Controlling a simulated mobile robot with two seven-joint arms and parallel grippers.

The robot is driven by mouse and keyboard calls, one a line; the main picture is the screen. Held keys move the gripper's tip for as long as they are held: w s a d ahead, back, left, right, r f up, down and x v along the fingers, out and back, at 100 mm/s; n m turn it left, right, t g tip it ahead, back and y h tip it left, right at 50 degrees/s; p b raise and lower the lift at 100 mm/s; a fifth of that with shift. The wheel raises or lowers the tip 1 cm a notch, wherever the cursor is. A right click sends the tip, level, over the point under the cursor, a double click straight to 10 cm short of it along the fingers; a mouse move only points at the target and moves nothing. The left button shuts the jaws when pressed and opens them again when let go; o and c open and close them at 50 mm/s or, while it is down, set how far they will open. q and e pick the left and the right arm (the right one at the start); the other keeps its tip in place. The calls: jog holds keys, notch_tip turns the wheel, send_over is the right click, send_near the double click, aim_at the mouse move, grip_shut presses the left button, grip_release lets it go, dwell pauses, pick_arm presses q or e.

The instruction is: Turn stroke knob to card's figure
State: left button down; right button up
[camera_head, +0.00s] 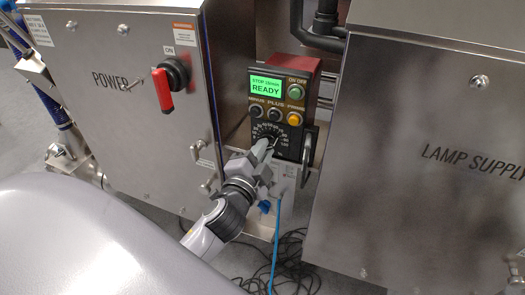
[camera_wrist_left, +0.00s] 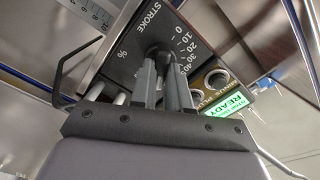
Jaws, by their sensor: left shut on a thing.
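The dark control box (camera_head: 283,110) stands between two steel cabinets. Its stroke dial (camera_head: 268,130) is at the lower front, with a scale in percent. My left gripper (camera_head: 268,144) reaches it from below, shut on the stroke knob. In the left wrist view the black knob (camera_wrist_left: 160,54) sits between the tips of my left gripper (camera_wrist_left: 162,68), beside the printed scale (camera_wrist_left: 182,45). The fingers hide much of the knob, so I cannot tell its setting. No card with a readable figure shows clearly. My right gripper is out of view.
A green display (camera_head: 266,86) reads READY; buttons surround it. The power cabinet (camera_head: 120,95) with a red switch (camera_head: 163,90) is left, the lamp supply cabinet (camera_head: 440,160) right. A blue cable (camera_head: 276,235) hangs below.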

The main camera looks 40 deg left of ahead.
pick_arm(q)
jog(key=c, duration=1.1)
grip_release()
jog(key=shift+s, duration=0.1)
jog(key=v, duration=0.7)
jog(key=shift+b, duration=0.3)
